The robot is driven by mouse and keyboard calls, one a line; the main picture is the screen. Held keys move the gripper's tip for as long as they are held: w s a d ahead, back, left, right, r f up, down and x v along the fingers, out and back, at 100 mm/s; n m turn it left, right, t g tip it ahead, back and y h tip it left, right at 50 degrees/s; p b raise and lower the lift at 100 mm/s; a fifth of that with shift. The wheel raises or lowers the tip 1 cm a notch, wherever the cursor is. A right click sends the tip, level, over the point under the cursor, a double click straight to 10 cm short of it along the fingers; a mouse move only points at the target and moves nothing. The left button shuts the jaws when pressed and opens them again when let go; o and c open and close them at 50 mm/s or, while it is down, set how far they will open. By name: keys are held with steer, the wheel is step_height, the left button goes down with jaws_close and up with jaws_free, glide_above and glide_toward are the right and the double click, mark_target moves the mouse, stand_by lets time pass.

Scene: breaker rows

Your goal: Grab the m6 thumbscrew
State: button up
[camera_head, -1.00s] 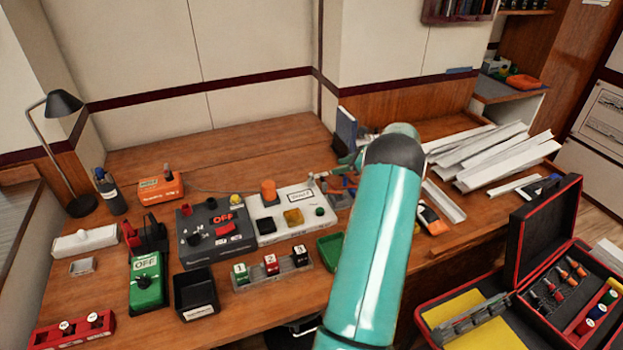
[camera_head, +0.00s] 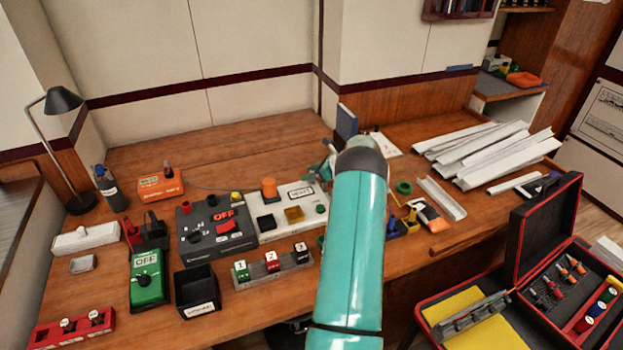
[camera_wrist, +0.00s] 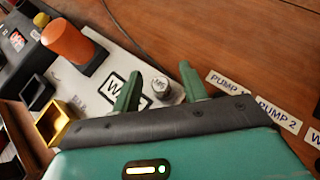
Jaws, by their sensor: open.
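A small silver thumbscrew (camera_wrist: 160,87) with marking on its top stands on the white panel (camera_wrist: 112,75), beside a black-framed label, in the wrist view. I cannot make out the lettering surely. My gripper (camera_wrist: 160,72) is open, with one green finger on each side of the screw in the picture. Whether the fingers are level with it or above it I cannot tell. In the head view my gripper (camera_head: 325,168) is at the right end of the white panel (camera_head: 279,226), partly behind my arm; the screw cannot be made out there.
An orange knob (camera_wrist: 68,45) and a yellow open box (camera_wrist: 54,122) stand on the panel left of my gripper. Labels "PUMP 1" (camera_wrist: 228,82) and "PUMP 2" (camera_wrist: 278,114) lie to the right. A dark breaker box (camera_head: 215,228) adjoins the panel. White channels (camera_head: 485,155) lie at the bench's right.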

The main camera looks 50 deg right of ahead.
steer(key=shift+c, duration=0.2)
jaws_close()
steer(key=shift+r, duration=0.2)
